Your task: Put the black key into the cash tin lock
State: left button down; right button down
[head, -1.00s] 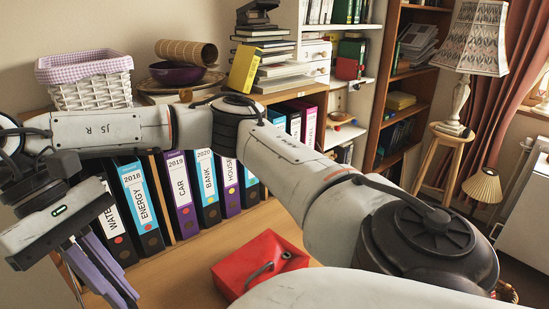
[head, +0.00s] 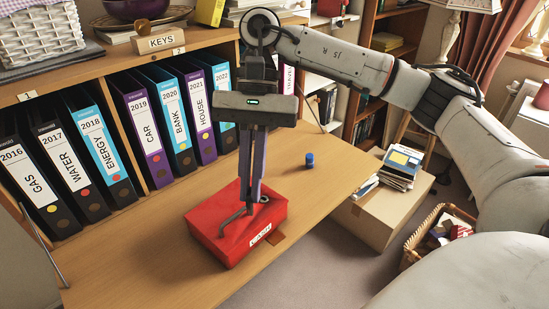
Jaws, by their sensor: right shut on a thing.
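The red cash tin (head: 215,238) lies closed on the wooden desk flap. A dark bent handle (head: 232,219) is on its lid, and a white label is on its near side. My right gripper (head: 251,208) points straight down over the lid, fingertips very close to it beside the handle. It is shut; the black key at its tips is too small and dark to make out. A small dark spot on the lid at the fingertips' right looks like the lock (head: 264,199). I cannot tell whether the key touches it or is in it. My left gripper is not in view.
Several upright binders (head: 148,130) stand in the bureau behind the tin, below a KEYS sign (head: 161,41). A small blue cylinder (head: 309,160) stands on the flap (head: 325,185) to the right. A cardboard box (head: 372,218) and wicker basket are beyond the flap's edge.

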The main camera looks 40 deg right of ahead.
jog(key=w+d+f+m+t+h+b, duration=0.15)
jog(key=w+d+m+t+b, duration=0.3)
jog(key=m, duration=0.75)
jog(key=w+d+f+m+t+h+b, duration=0.1)
jog(key=w+d+m+t+h+b, duration=0.25)
jog(key=m, duration=0.85)
notch_tip(320, 180, down, 6)
jog(key=t+y+b, duration=0.1)
jog(key=b, duration=0.3)
jog(key=shift+s+d+f, duration=0.25)
jog(key=shift+s+d, duration=0.05)
jog(key=shift+s, duration=0.05)
jog(key=shift+b, duration=0.3)
jog(key=shift+w+t+y, duration=0.1)
jog(key=shift+t+y, duration=0.2)
jog(key=shift+f+b, duration=1.3)
jog(key=shift+b, duration=0.2)
dwell(0.5)
jog(key=shift+f+b, duration=0.35)
jog(key=shift+f, duration=0.05)
